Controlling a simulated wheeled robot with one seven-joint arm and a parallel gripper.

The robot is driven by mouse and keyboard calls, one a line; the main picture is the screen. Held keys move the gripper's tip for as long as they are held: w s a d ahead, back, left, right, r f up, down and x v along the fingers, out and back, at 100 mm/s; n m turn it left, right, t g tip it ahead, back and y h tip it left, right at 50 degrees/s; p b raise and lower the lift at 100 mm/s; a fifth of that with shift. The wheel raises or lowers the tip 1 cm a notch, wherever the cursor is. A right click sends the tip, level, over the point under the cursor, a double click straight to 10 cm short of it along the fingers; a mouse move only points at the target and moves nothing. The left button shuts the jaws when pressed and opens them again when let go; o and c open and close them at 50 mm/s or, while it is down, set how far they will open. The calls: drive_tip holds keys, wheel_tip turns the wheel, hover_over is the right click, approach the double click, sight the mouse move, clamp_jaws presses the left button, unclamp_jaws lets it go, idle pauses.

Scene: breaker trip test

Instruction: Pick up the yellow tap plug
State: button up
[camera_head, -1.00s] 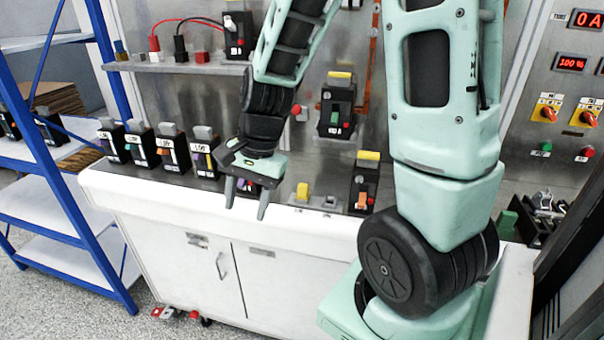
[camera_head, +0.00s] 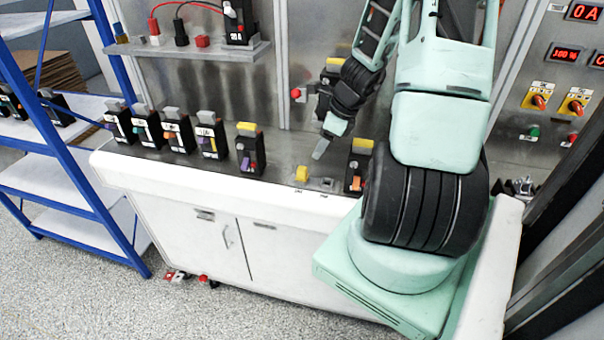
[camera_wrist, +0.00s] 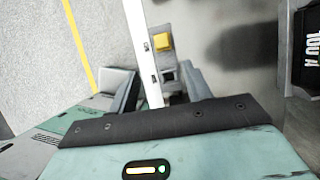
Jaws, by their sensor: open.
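The yellow tap plug (camera_head: 302,174) stands on the bench top near its front edge, beside a small grey piece (camera_head: 326,184). In the wrist view the yellow plug (camera_wrist: 163,41) lies beyond the fingertips, with the grey piece just nearer. My gripper (camera_head: 320,150) is above and slightly right of the plug in the head view, apart from it. The head view shows the gripper side-on, so one finger hides the other.
A yellow-topped breaker (camera_head: 250,150) stands left of the plug, and another breaker (camera_head: 358,165) stands close on its right. Several grey-topped breakers (camera_head: 175,128) line the bench's left. A shelf (camera_head: 190,50) holds plugs and a breaker.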

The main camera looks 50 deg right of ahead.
sight(304, 169)
drive_tip(key=x, duration=0.6)
drive_tip(key=shift+w+p+x, duration=0.2)
drive_tip(key=shift+p+x, duration=0.25)
drive_tip(key=shift+x, duration=0.85)
drive_tip(key=shift+w+p+x, duration=0.15)
drive_tip(key=shift+p+x, duration=0.25)
drive_tip(key=shift+x, duration=0.85)
drive_tip(key=shift+d+r, duration=0.1)
drive_tip(key=shift+d, duration=0.05)
drive_tip(key=shift+c, duration=0.3)
drive_tip(key=c, duration=1)
